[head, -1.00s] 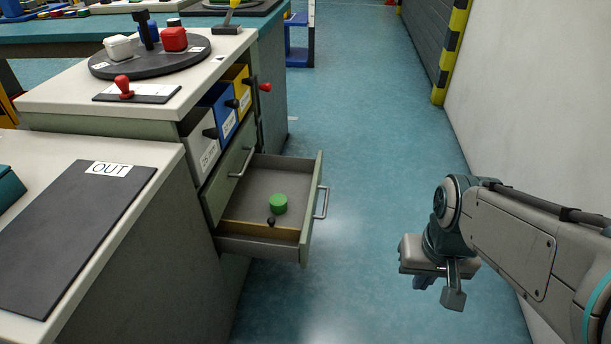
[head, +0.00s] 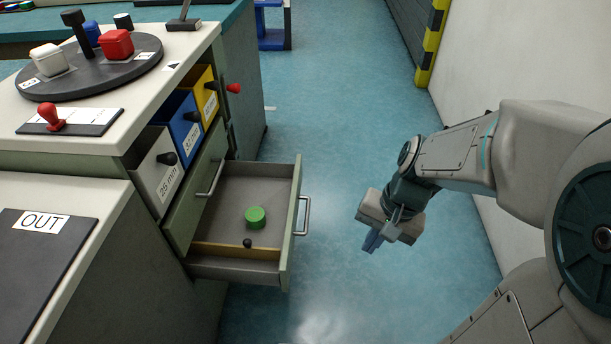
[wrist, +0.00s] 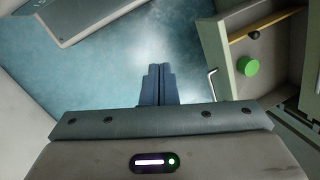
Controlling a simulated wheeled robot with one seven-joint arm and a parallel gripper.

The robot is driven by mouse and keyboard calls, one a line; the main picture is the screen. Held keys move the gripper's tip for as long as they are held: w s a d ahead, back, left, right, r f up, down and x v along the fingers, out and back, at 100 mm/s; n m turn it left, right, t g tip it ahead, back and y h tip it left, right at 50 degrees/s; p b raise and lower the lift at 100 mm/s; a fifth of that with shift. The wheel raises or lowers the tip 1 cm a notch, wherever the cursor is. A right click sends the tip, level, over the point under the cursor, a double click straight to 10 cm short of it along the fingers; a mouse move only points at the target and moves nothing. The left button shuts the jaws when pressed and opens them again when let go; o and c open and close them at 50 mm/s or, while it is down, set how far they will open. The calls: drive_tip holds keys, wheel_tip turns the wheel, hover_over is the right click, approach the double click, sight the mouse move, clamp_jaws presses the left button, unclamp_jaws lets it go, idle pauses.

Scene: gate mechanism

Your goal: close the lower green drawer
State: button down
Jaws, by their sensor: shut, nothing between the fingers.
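The lower green drawer (head: 291,232) stands pulled out from the cabinet, with a bar handle (head: 303,216) on its front. Inside it lie a green round piece (head: 256,217) and a small dark ball (head: 247,243) by a wooden divider. My gripper (head: 371,243) is to the right of the drawer, apart from its front, shut and empty, pointing down and left. In the wrist view the shut fingers (wrist: 157,85) are over floor, with the drawer (wrist: 222,55) and its handle (wrist: 211,84) at the right.
The floor right of the drawer is clear up to the wall (head: 510,70).

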drive_tip(key=w+a+f+m+t+y+p, duration=0.1)
drive_tip(key=w+a+f+m+y+p, duration=0.15)
drive_tip(key=w+f+m, duration=0.35)
drive_tip(key=w+a+f+m+y+p, duration=0.1)
drive_tip(key=w+f+m+y, duration=0.35)
drive_tip(key=m, duration=0.35)
drive_tip(key=a+f+h+b, duration=0.1)
drive_tip(key=a+f+b, duration=0.3)
drive_tip(key=a+f, duration=0.3)
drive_tip(key=shift+a+f+b, duration=0.15)
drive_tip(key=shift+a+b, duration=0.2)
drive_tip(key=shift+a, duration=1.75)
drive_tip(key=shift+w+a, duration=0.1)
drive_tip(key=shift+w, duration=0.05)
